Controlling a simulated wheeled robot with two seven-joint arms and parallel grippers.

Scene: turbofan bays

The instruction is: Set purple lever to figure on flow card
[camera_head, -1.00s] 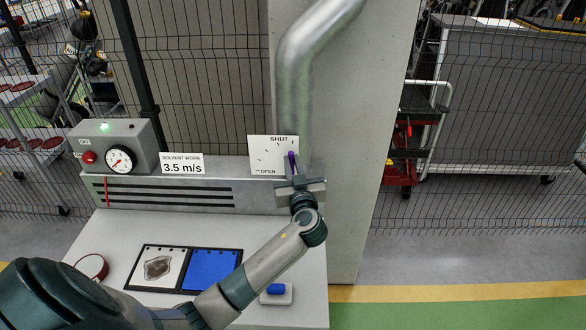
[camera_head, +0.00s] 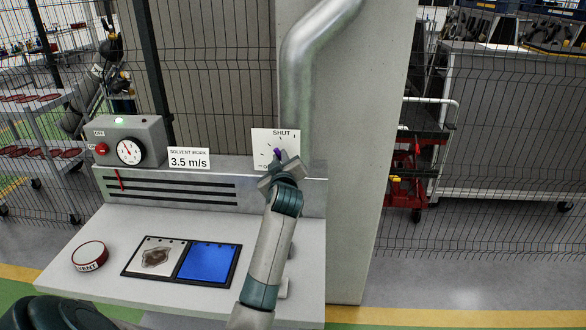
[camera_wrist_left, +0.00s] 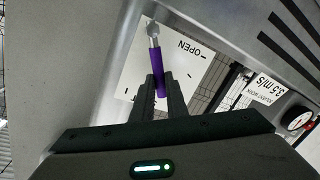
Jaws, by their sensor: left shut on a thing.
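The purple lever (camera_wrist_left: 157,72) sits in front of a white plate (camera_head: 262,142) marked SHUT and OPEN. In the head view only a bit of the lever (camera_head: 278,153) shows above my left gripper (camera_head: 279,168). In the left wrist view my left gripper (camera_wrist_left: 159,88) is shut on the lever's purple handle, one finger on each side. The flow card (camera_head: 188,158) reads SOLVENT WORK 3.5 m/s and stands left of the plate. A round dial gauge (camera_head: 130,151) with a red needle is on a grey box further left; its figures are too small to read. My right gripper is out of view.
The grey box (camera_head: 101,133) carries a lit green lamp and a red knob. On the bench lie a red-rimmed round tin (camera_head: 90,256) and a tray with a stained pad and a blue pad (camera_head: 208,262). A metal pipe (camera_head: 300,90) rises behind the plate.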

